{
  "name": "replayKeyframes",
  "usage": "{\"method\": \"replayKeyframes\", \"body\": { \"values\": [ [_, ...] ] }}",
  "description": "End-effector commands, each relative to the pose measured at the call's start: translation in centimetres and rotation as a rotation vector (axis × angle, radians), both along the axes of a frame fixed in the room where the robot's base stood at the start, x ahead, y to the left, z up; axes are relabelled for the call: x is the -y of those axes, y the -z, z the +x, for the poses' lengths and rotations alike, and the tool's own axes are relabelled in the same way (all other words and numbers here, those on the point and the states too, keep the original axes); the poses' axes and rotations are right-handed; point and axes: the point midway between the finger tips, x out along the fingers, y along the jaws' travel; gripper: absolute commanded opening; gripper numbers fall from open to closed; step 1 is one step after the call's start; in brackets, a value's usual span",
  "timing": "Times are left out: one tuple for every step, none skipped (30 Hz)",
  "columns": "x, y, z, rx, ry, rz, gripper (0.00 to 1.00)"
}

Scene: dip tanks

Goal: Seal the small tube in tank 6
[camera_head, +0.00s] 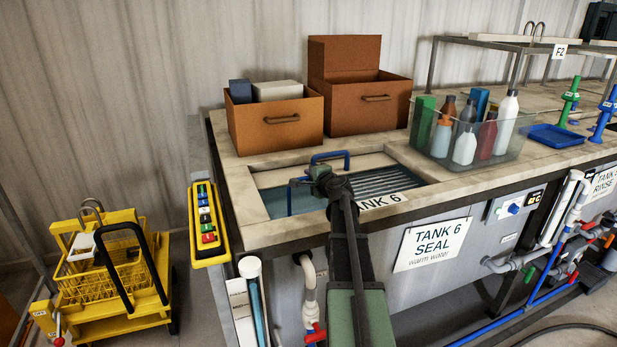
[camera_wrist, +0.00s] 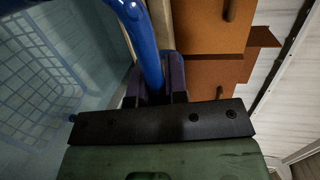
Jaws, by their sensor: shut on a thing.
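Tank 6 (camera_head: 412,202) is a sunken basin in the near end of the pale bench, marked by a "TANK 6 SEAL warm water" sign (camera_head: 432,245). My gripper (camera_head: 318,172) is over the tank and shut on a blue handle (camera_head: 333,154). In the wrist view the blue handle (camera_wrist: 145,45) runs between the dark fingers (camera_wrist: 157,85). A pale blue mesh basket (camera_wrist: 40,80) shows at the left of that view, in the tank. Whether the handle joins the basket is hard to tell. I cannot make out a small tube in either view.
Two brown boxes (camera_head: 275,125) (camera_head: 367,105) stand behind the tank. A clear bin of bottles (camera_head: 468,135) is to its right, with a blue tray (camera_head: 555,136) beyond. A yellow button panel (camera_head: 207,222) and yellow cart (camera_head: 105,265) are at left.

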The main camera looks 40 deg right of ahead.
Motion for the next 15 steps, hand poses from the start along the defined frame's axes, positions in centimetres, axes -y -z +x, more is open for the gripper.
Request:
{"method": "replayKeyframes", "body": {
  "values": [
    [0.6, 0.0, -0.1, 0.0, 0.002, 0.001, 0.0],
    [0.9, 0.0, -0.2, 0.0, 0.003, 0.0, 0.0],
    [1.3, 0.0, -0.4, 0.0, 0.003, 0.0, 0.0],
    [1.5, 0.0, -0.4, 0.0, 0.003, 0.0, 0.0],
    [1.6, 0.0, -0.5, 0.0, 0.002, 0.001, 0.0],
    [1.7, 0.0, -0.5, 0.0, 0.002, 0.001, 0.0],
    [1.7, 0.0, -0.6, 0.0, 0.001, 0.0, 0.0],
    [1.7, 0.0, -0.6, 0.0, 0.001, 0.0, 0.0],
    [1.6, 0.0, -0.6, 0.0, 0.001, 0.0, 0.0],
    [1.6, 0.0, -0.6, 0.0, 0.001, 0.0, 0.0],
    [1.5, 0.0, -0.5, 0.0, 0.001, 0.0, 0.0],
    [1.3, 0.0, -0.5, 0.0, 0.001, 0.0, 0.0],
    [1.0, 0.0, -0.4, 0.0, 0.001, 0.001, 0.0],
    [0.8, 0.0, -0.3, 0.0, 0.0, 0.001, 0.0],
    [0.3, 0.0, -0.2, 0.0, 0.0, 0.0, 0.0]
  ]
}}
